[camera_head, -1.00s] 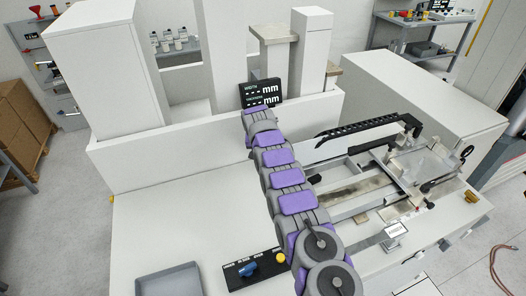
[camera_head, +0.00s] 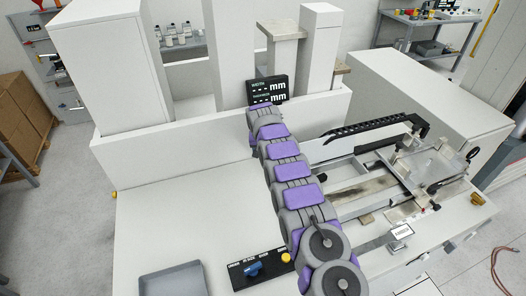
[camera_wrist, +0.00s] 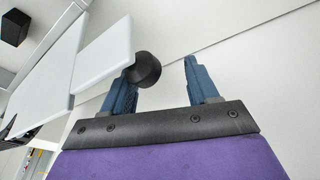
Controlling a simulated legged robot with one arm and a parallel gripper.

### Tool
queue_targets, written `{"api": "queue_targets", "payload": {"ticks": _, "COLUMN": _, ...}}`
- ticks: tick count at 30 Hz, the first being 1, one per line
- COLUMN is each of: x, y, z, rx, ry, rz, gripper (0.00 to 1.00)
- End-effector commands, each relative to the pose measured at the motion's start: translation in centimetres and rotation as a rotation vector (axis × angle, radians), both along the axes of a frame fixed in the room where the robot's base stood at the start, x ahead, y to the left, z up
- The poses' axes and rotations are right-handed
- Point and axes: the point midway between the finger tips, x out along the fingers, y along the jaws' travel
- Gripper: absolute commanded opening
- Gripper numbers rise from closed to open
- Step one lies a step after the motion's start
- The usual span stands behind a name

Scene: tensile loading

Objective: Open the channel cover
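My gripper shows in the wrist view with two blue fingers (camera_wrist: 160,75) spread apart, so it is open. A round black knob (camera_wrist: 145,70) sits beside the left finger, partly within the gap; I cannot tell whether they touch. White plates (camera_wrist: 103,55) lie just left of the knob. In the head view my arm reaches up to the small width display (camera_head: 267,90), and its links hide the gripper. I cannot tell for sure which part is the channel cover. A clear plate (camera_head: 425,165) covers part of the fixture at the right.
The white bench holds a grey tray (camera_head: 172,282) and a control panel (camera_head: 260,268) with a blue knob. A black cable chain (camera_head: 370,127) runs behind the fixture. White columns (camera_head: 320,45) stand behind the display. The bench's left middle is clear.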

Motion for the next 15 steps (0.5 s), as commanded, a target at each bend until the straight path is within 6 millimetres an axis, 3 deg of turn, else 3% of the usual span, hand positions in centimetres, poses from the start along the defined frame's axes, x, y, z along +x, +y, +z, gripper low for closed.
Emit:
{"api": "queue_targets", "payload": {"ticks": 8, "x": -0.8, "y": 0.1, "z": 3.0, "rx": 0.001, "ry": -0.002, "rz": 0.0, "gripper": 0.58}}
{"api": "queue_targets", "payload": {"ticks": 15, "x": -1.8, "y": 0.3, "z": 7.2, "rx": 0.002, "ry": -0.004, "rz": 0.001, "gripper": 0.58}}
